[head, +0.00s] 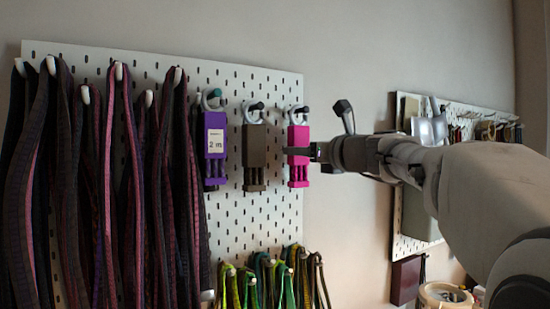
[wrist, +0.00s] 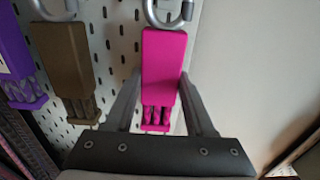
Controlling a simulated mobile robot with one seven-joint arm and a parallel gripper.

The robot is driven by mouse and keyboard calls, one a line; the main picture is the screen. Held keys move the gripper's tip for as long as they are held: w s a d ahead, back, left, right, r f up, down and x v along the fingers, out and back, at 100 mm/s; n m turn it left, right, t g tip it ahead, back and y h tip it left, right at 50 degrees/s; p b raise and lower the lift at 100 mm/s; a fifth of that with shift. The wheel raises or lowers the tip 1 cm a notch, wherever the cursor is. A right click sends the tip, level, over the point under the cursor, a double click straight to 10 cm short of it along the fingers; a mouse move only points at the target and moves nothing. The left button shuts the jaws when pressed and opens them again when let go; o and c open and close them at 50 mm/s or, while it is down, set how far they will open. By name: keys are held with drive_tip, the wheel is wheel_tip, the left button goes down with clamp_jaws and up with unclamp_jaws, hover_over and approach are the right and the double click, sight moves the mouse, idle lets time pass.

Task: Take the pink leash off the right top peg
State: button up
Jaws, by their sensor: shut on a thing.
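The pink leash (head: 298,138) hangs at the right end of a row of three on the pegboard's upper part. Its metal ring is at the right top peg (head: 304,109). In the wrist view the pink leash (wrist: 163,72) is a flat block with short strands below, and its ring (wrist: 168,12) is cut by the top edge. My gripper (head: 308,152) reaches in from the right and is shut on the pink leash. In the wrist view its fingers (wrist: 162,98) stand on both sides of the block.
A brown leash (head: 254,146) and a purple leash (head: 215,143) with a "2 m" label hang to the left on the white pegboard (head: 285,230). Long dark cords (head: 110,180) fill the left side. Green and yellow cords (head: 265,280) hang below.

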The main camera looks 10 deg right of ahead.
clamp_jaws()
drive_tip(key=shift+r, duration=0.2)
